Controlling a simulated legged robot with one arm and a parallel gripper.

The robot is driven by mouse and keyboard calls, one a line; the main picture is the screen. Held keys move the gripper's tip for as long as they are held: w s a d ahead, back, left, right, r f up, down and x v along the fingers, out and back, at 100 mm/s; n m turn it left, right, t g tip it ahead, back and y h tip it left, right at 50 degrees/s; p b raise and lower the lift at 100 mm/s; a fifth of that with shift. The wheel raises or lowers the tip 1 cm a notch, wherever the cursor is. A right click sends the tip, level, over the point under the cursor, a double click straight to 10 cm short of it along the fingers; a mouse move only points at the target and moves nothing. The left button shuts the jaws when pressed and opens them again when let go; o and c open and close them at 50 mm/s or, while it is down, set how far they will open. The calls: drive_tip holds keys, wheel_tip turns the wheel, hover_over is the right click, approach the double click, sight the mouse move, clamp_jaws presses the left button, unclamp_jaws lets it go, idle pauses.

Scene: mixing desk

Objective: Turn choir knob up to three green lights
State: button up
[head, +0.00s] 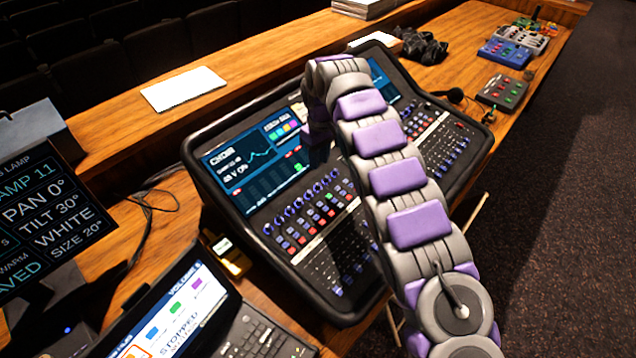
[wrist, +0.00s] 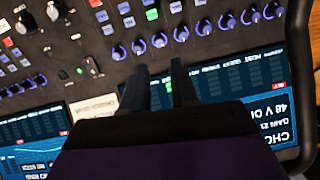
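The mixing desk (head: 300,283) stands on the wooden counter, its left screen (head: 238,163) reading "CHOIR". A row of blue-ringed knobs (head: 302,198) runs below that screen; the row also shows in the wrist view (wrist: 203,27). I cannot tell which knob is the choir one. A small green light (head: 298,167) glows at the screen's lower right. My gripper (wrist: 159,70) shows two dark fingers with a gap between them, empty, over the screen edge and pointing at the knob row. No knob is between the fingers. In the head view my arm hides part of the desk.
A tablet (head: 178,312) and keyboard (head: 262,335) sit at the front left, beside a dark lamp-settings display (head: 45,218). A white sheet (head: 183,88) lies on the ledge. Small coloured boxes (head: 505,52) and black cables (head: 423,47) lie at the far right.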

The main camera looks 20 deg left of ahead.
sight(319, 184)
wheel_tip(319, 184, down, 9)
drive_tip(key=shift+s+f+b, duration=0.15)
drive_tip(key=shift+f+b, duration=0.05)
drive_tip(key=shift+b, duration=0.7)
clamp_jaws()
